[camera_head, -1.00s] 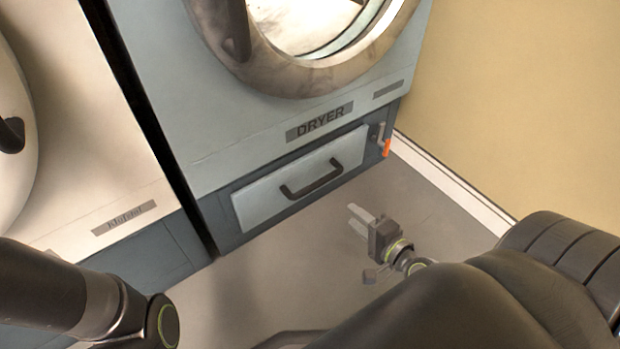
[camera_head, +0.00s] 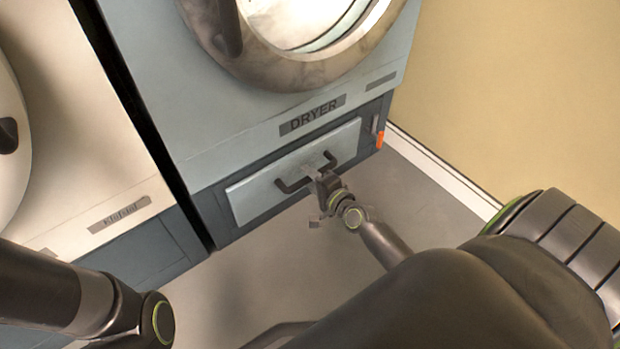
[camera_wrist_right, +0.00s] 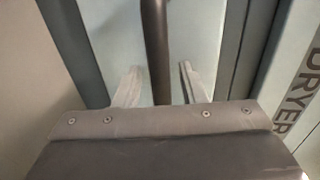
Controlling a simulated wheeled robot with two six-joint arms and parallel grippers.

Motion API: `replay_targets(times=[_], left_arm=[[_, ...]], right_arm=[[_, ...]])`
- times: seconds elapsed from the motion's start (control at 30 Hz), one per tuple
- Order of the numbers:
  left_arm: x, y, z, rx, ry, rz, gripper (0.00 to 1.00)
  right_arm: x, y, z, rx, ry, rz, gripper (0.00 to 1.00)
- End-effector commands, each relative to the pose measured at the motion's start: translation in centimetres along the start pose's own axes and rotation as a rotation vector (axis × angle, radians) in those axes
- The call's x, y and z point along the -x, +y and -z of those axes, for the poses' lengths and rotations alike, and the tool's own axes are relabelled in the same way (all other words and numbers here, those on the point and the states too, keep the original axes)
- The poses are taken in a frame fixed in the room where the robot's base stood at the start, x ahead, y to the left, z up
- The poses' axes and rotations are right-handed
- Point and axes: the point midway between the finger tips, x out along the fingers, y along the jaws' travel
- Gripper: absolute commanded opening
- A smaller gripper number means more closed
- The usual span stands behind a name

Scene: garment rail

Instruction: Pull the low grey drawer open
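The low grey drawer (camera_head: 250,193) sits at the bottom of the dryer, its front flush or nearly flush with the dark frame. It has a dark bar handle (camera_head: 289,186). My right gripper (camera_head: 322,165) is at the handle's bar in the head view. In the right wrist view, the gripper's two fingers (camera_wrist_right: 158,86) are apart, with the dark handle bar (camera_wrist_right: 156,45) running between them and gaps on both sides. The fingertips point at the pale drawer front (camera_wrist_right: 110,30). My left arm shows at the lower left, but its gripper is out of frame.
The dryer (camera_head: 200,90) with its round door stands above the drawer. An orange-tipped lever (camera_head: 380,140) is right of the drawer. A white machine (camera_head: 75,140) stands at the left. The wall (camera_head: 510,90) is at the right. The floor (camera_head: 270,265) before the drawer is clear.

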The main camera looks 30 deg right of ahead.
Motion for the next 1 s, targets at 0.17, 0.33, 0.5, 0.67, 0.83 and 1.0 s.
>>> replay_targets(times=[0.17, 0.33, 0.5, 0.67, 0.83, 1.0], left_arm=[[-0.01, 0.02, 0.03, 0.001, 0.001, 0.002, 0.0], [-0.1, 0.06, 0.05, 0.003, 0.004, 0.002, 0.0], [-0.13, 0.08, 0.06, 0.004, 0.005, 0.002, 0.0], [-0.12, 0.08, 0.06, 0.005, 0.005, 0.002, 0.0], [-0.12, 0.08, 0.05, 0.005, 0.005, 0.002, 0.0], [-0.12, 0.08, 0.04, 0.005, 0.005, 0.002, 0.0]], right_arm=[[-0.39, -0.04, -0.03, -0.001, 0.0, 0.0, 0.37], [-0.36, -0.03, -0.02, -0.001, 0.0, 0.0, 0.36], [-0.34, -0.03, -0.02, -0.001, 0.0, 0.0, 0.14], [-0.33, -0.02, -0.02, -0.001, 0.0, 0.0, 0.0], [-0.32, 0.0, -0.02, -0.001, 0.0, 0.0, 0.0], [-0.31, 0.02, -0.02, -0.001, 0.0, -0.001, 0.0]])
